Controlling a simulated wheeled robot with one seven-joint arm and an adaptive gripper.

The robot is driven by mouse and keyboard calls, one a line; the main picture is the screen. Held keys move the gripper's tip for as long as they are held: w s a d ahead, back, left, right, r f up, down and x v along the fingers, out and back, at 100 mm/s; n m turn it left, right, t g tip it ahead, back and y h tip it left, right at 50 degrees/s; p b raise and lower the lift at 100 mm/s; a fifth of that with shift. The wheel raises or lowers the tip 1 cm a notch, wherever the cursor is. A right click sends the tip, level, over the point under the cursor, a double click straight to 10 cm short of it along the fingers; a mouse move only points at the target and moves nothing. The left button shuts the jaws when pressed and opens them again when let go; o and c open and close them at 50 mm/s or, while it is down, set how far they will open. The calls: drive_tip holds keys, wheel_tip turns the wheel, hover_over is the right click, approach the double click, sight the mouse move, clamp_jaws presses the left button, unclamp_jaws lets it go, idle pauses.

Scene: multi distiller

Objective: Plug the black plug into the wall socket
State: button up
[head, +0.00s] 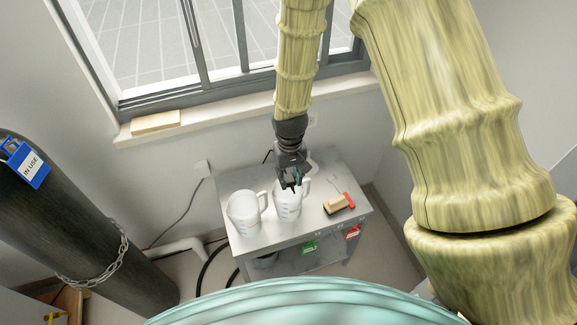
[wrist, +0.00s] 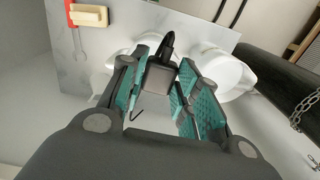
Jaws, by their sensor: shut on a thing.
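My gripper (head: 291,184) hangs over the back part of the metal cart, above the right white jug. In the wrist view its teal-padded fingers (wrist: 168,88) are closed in on the black plug (wrist: 168,45), a dark piece showing between and beyond the pads. In the head view the plug is too small and dark to make out. A pale socket-like plate (head: 203,168) with a cord hanging from it is on the wall left of the cart. Another pale plate (head: 312,120) is partly beside my wrist on the wall. My gripper is apart from both.
Two white jugs, left (head: 243,210) and right (head: 288,207), stand on the cart (head: 318,225). A dark gas cylinder (head: 80,225) stands left. A window sill (head: 220,110) runs above.

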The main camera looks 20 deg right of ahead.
drive_tip(key=shift+s+r, duration=0.2)
drive_tip(key=shift+s, duration=0.15)
drive_tip(key=shift+w+f+b, duration=0.25)
drive_tip(key=shift+f+b, duration=0.1)
drive_tip(key=shift+f, duration=0.15)
drive_tip(key=shift+w+d+f, duration=0.1)
drive_tip(key=shift+w+f, duration=0.1)
drive_tip(key=shift+w, duration=0.05)
drive_tip(key=w+d+f+t+b, duration=0.3)
drive_tip(key=w+f+t+b, duration=0.15)
drive_tip(key=w+b, duration=0.35)
drive_tip(key=w+d+f+t+b, duration=0.3)
drive_tip(key=w+d+f+b, duration=0.15)
drive_tip(key=w+b, duration=0.25)
drive_tip(key=w+d+f+t+b, duration=0.3)
drive_tip(key=w+d+t+b, duration=0.5)
drive_tip(key=b, duration=1.2)
drive_tip(key=d+t, duration=0.2)
drive_tip(key=d, duration=0.2)
drive_tip(key=shift+w+f+y, duration=0.3)
drive_tip(key=shift+w+f, duration=0.1)
drive_tip(key=shift+w+t, duration=0.1)
drive_tip(key=shift+t, duration=0.15)
